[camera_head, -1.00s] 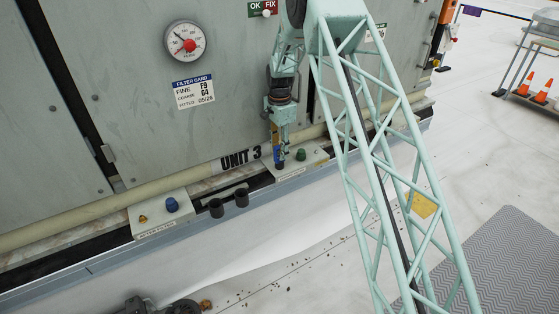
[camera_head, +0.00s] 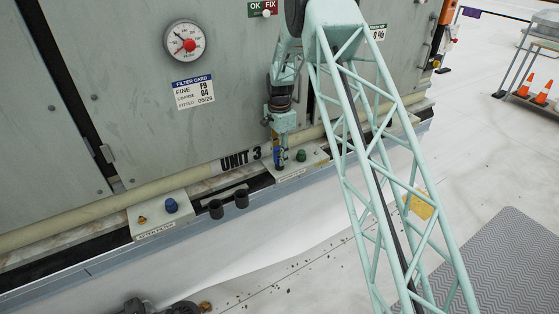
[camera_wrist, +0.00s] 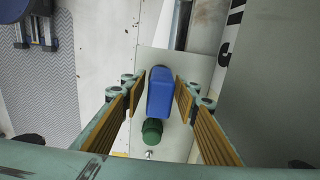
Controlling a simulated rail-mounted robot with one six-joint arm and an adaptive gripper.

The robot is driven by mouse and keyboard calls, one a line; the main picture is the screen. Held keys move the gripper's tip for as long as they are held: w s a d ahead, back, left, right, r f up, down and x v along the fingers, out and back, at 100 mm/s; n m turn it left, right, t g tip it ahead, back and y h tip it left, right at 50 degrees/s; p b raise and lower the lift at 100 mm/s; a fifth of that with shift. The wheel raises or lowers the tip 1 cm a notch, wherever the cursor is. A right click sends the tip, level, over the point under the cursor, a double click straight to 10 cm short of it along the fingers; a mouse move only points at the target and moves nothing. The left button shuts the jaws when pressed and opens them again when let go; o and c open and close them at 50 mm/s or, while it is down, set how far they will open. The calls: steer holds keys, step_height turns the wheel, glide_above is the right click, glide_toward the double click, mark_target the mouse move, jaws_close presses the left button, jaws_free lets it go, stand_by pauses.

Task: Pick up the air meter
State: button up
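A blue block-shaped thing with a dark far end, which looks like the air meter (camera_wrist: 160,90), stands on a pale plate (camera_wrist: 196,72) in the wrist view. My gripper (camera_wrist: 158,96) is open, with a ridged tan finger pad on each side of the blue body and a gap visible on both sides. In the head view my gripper (camera_head: 279,146) points down at the right-hand plate. A bit of the blue meter (camera_head: 279,157) shows at its fingertips, mostly hidden.
A green knob (camera_head: 301,155) sits beside the meter; it also shows in the wrist view (camera_wrist: 152,130). A left-hand plate (camera_head: 150,217) carries a blue knob (camera_head: 171,206) and a yellow piece. Two black cylinders (camera_head: 229,203) stand between the plates. The cabinet wall (camera_head: 130,100) rises close behind.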

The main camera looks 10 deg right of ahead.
steer(key=c, duration=0.8)
steer(key=shift+r, duration=0.2)
steer(key=shift+r+p, duration=0.5)
steer(key=shift+r, duration=1.15)
steer(key=s, duration=0.5)
steer(key=s+r+p, duration=0.1)
steer(key=s, duration=0.4)
steer(key=s+d, duration=0.1)
steer(key=s, duration=0.5)
steer(key=shift+r+p, duration=0.15)
steer(key=shift+p, duration=0.15)
